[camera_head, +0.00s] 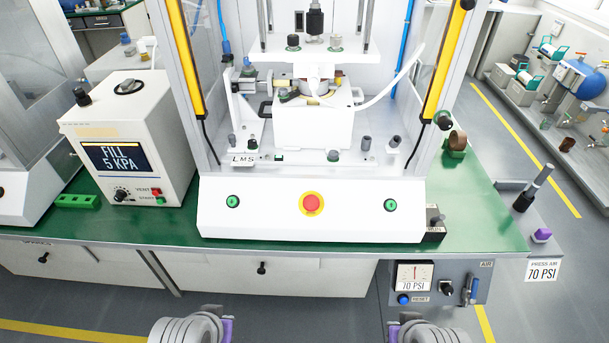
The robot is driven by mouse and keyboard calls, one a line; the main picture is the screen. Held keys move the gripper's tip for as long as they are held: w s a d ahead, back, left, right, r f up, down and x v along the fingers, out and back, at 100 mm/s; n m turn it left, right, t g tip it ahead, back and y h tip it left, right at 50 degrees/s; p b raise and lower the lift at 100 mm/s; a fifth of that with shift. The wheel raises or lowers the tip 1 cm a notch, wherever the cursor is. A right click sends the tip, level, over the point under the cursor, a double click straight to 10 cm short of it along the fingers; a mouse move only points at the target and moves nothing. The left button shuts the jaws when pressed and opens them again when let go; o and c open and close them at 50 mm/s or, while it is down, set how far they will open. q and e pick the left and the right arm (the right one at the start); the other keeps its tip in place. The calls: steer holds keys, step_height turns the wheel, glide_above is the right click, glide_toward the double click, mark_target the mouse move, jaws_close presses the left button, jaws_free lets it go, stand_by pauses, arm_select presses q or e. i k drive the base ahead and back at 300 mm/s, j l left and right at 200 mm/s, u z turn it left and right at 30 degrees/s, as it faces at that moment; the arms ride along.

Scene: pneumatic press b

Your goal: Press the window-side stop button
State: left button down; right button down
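A red mushroom stop button (311,203) on a yellow ring sits in the middle of the white sloped front panel (270,226) of the press. A green button (232,202) is on the panel's left and another green button (390,205) on its right. It is the only red mushroom button I see on the press; I cannot tell which side the window is on. Grey and purple parts of my two arms show at the bottom edge, in front of and below the table. No gripper fingers show, and nothing of mine touches the panel.
A white box (130,150) reading "FILL 5 KPA" stands left on the green table (480,225). An air panel (440,283) with gauge hangs below the table's front edge. Yellow-edged posts (446,70) flank the press. The space before the panel is clear.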

mark_target(311, 203)
steer(key=j+z, duration=0.1)
steer(key=z, duration=0.25)
steer(key=i+j+z, duration=0.1)
steer(key=z, duration=0.2)
steer(key=j+z, duration=0.2)
steer(key=z, duration=0.15)
steer(key=j+z, duration=0.45)
steer(key=j, duration=1.4)
steer(key=k+l+u, duration=0.5)
steer(key=k+l, duration=0.3)
steer(key=l, duration=0.2)
steer(key=k+l+u, duration=0.45)
steer(key=k+l, duration=0.25)
steer(key=k, duration=0.25)
